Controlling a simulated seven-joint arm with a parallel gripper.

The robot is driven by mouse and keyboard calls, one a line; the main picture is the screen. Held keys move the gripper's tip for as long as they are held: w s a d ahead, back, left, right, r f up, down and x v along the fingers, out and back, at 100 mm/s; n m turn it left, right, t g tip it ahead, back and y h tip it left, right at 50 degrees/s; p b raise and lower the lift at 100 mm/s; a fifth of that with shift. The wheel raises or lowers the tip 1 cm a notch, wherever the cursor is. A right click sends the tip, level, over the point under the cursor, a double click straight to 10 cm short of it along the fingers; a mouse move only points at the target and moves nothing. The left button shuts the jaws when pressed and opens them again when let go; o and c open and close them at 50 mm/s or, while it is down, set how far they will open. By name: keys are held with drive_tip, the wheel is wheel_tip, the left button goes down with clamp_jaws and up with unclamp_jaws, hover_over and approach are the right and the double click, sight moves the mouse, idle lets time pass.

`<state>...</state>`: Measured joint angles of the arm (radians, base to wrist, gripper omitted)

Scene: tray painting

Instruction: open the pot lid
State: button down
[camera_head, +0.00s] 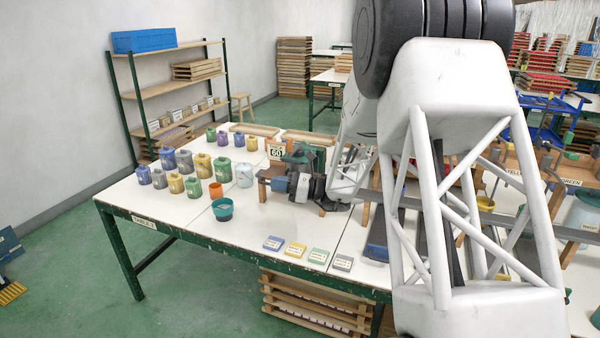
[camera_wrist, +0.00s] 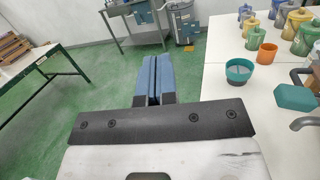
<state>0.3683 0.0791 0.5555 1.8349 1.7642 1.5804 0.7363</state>
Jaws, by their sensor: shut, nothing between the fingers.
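Several small pots stand in rows on the white table, in purple, grey-blue, yellow and green, such as a green pot (camera_head: 193,187), a yellow pot (camera_head: 203,165) and a pale blue pot (camera_head: 244,175). Which pot is the task's one I cannot tell.
A teal bowl (camera_head: 222,210) and an orange cup (camera_head: 215,189) stand in front of the pots. Small coloured labelled blocks (camera_head: 296,249) lie along the front edge. A wooden stand with a "60" sign (camera_head: 276,152) is behind my gripper. Bare white tabletop lies around the bowl.

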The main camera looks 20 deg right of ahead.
drive_tip(key=w+d+f+m+t+h, duration=0.2)
drive_tip(key=w+d+f+m+t, duration=0.2)
drive_tip(key=d, duration=0.5)
drive_tip(key=w+d+f+m+t+h, duration=0.3)
drive_tip(key=d+f+m+t, duration=0.4)
drive_tip(key=d+t, duration=0.1)
drive_tip(key=shift+w+d+f+m+h, duration=0.3)
drive_tip(key=shift+w+d+m, duration=0.1)
drive_tip(key=shift+d, duration=0.5)
drive_tip(key=x, duration=1)
drive_tip(key=shift+r, duration=0.15)
